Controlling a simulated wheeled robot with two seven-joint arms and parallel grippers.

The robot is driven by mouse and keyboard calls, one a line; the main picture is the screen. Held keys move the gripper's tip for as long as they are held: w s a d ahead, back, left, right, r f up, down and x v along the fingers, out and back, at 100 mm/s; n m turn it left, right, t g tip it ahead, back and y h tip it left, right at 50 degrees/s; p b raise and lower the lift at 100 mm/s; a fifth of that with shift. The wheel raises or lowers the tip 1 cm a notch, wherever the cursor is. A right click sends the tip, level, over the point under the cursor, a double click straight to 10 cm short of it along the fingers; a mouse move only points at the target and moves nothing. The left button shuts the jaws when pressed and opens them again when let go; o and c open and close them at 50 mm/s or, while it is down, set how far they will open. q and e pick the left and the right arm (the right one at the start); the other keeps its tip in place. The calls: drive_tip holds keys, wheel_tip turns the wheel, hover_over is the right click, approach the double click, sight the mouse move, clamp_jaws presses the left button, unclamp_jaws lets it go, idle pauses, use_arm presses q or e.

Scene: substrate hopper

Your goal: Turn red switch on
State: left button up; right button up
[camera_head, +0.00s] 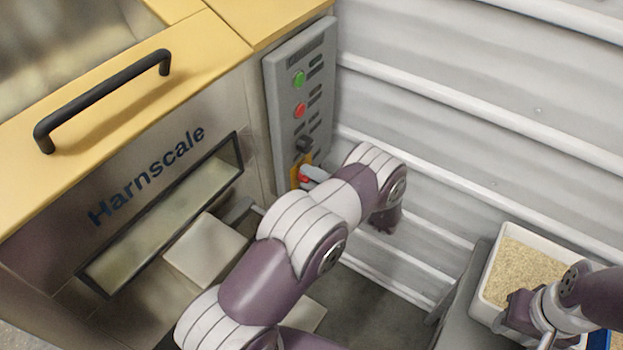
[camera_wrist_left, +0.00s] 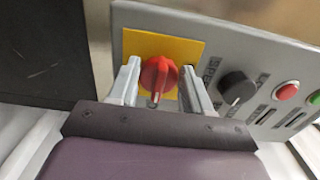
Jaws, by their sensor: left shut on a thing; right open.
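The red switch (camera_wrist_left: 158,76) is a rotary knob on a yellow plate (camera_wrist_left: 186,48) at the lower end of the grey control panel. In the head view the red switch (camera_head: 303,178) is mostly hidden by my left gripper (camera_head: 308,176). In the wrist view my left gripper (camera_wrist_left: 160,90) has one finger on each side of the knob and is shut on it. The knob's grip ridge looks roughly in line with the fingers, but its exact setting is hard to read. My right gripper (camera_head: 524,322) is open at the lower right, by a white tray.
The grey panel (camera_head: 283,140) also carries a black knob (camera_head: 304,144), a red button (camera_head: 299,110) and a green button (camera_head: 298,79). The yellow-topped Harnscale hopper (camera_head: 150,160) stands left. The white tray (camera_head: 486,310) of grainy substrate (camera_head: 520,268) is at right. A ribbed wall (camera_head: 450,110) stands behind.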

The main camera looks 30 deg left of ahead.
use_arm(q)
drive_tip(key=o, duration=1)
drive_tip(key=shift+o, duration=0.2)
drive_tip(key=s+d+b, duration=0.1)
drive_tip(key=d, duration=1.1)
drive_tip(key=shift+d, duration=0.35)
